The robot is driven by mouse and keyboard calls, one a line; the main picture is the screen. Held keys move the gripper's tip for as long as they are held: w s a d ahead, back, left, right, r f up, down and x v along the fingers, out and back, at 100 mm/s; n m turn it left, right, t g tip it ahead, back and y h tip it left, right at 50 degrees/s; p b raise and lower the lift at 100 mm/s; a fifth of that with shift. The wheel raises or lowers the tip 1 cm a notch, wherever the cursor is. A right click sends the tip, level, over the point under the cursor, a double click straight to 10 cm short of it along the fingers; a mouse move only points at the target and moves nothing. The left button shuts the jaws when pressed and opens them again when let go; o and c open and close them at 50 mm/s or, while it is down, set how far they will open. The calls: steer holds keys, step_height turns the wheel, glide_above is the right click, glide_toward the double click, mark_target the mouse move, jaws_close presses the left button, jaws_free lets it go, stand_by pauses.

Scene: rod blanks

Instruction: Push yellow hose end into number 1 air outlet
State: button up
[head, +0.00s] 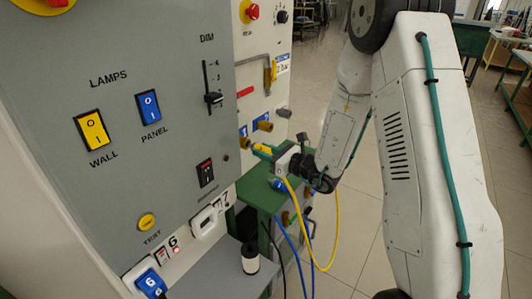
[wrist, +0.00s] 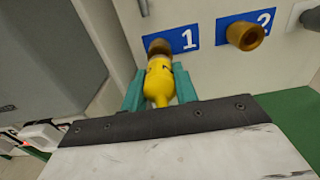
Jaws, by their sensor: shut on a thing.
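My gripper (wrist: 160,88) is shut on the yellow hose end (wrist: 159,80), with a teal finger on each side. In the wrist view the front of the hose end meets the brass number 1 air outlet (wrist: 159,46), beside the blue "1" label (wrist: 188,39). They line up closely, but I cannot tell whether it is seated inside. In the head view my gripper (head: 268,151) is at the panel's right side, and the yellow hose (head: 336,225) hangs in a loop below it.
The brass number 2 outlet (wrist: 244,36) sticks out just right of number 1. A blue hose end (head: 278,184) lies by the green stand (head: 262,196) below my gripper. The grey switch panel (head: 130,130) stands to the left. Open floor (head: 345,262) lies to the right.

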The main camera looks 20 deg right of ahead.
steer(key=shift+x, duration=1.1)
steer(key=o, duration=1.1)
steer(key=shift+o, duration=0.2)
steer(key=v, duration=0.7)
steer(key=shift+s+d, duration=0.2)
steer(key=shift+s, duration=0.1)
